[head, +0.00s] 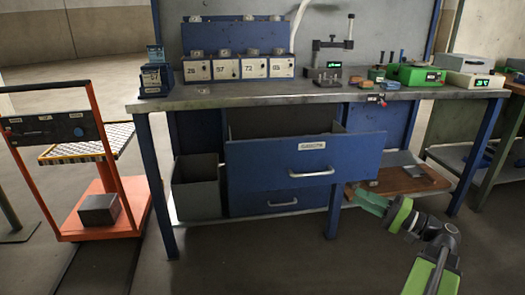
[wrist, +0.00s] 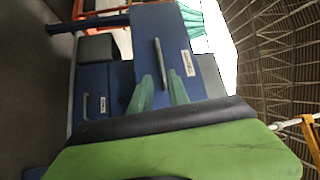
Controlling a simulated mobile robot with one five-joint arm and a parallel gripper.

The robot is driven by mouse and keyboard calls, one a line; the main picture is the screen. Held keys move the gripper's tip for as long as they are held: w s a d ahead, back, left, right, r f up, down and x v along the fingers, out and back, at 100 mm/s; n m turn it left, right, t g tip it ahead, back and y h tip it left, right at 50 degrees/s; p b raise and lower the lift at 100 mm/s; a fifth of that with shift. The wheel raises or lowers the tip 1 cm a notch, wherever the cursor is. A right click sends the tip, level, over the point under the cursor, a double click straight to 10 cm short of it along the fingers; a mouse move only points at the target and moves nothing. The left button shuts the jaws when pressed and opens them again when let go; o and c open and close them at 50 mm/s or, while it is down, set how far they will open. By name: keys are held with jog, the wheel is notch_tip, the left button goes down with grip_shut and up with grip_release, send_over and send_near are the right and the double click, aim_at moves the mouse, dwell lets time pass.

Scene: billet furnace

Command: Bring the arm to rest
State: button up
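My gripper (head: 367,201) is at the lower right in the head view, in front of the bench and to the right of the drawers. Its teal fingers also show in the wrist view (wrist: 160,92), a little apart with nothing between them. The upper blue drawer (head: 265,160) is pulled out; its handle is apart from the fingers in the head view. In the wrist view this blue front (wrist: 152,45) and its handle lie beyond the fingers. My green arm reaches up from the bottom right.
The steel workbench (head: 310,92) holds a row of numbered boxes (head: 225,68), a green case (head: 415,75) and a stand gauge (head: 330,60). The lower drawer (head: 285,202) is shut. A grey bin (head: 196,187) stands at left, beside an orange cart (head: 82,222). The front floor is clear.

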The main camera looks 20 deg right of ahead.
jog(key=w+a+r+n+g+y+p, duration=0.1)
jog(key=w+a+n+g+y, duration=0.15)
jog(key=w+a, duration=0.45)
jog(key=w+a+n+g+y+p, duration=0.2)
jog(key=w+a+g, duration=0.1)
jog(key=a, duration=0.8)
jog(key=w+a+f+n+g+h+p, duration=0.1)
jog(key=a+f+g, duration=0.25)
jog(key=a, duration=0.65)
jog(key=w+a+f+n+g+h+p, duration=0.1)
jog(key=a+f+n+g, duration=0.2)
jog(key=a, duration=0.8)
jog(key=s+a+f+g+h+p, duration=0.1)
jog(key=s+a+f+g+h, duration=0.25)
jog(key=a+f, duration=0.4)
notch_tip(320, 180, down, 6)
jog(key=s+d+n+g+h, duration=0.1)
jog(key=d+n+h, duration=0.1)
jog(key=h, duration=0.4)
jog(key=d+h+p, duration=0.3)
jog(key=d+h, duration=0.1)
jog(key=d, duration=0.5)
notch_tip(320, 180, up, 37)
jog(key=p, duration=3.5)
jog(key=shift+w+a+f+m+p, duration=0.15)
jog(key=shift+w+a+m+p, duration=0.05)
jog(key=shift+m+p, duration=0.2)
jog(key=shift+f, duration=0.1)
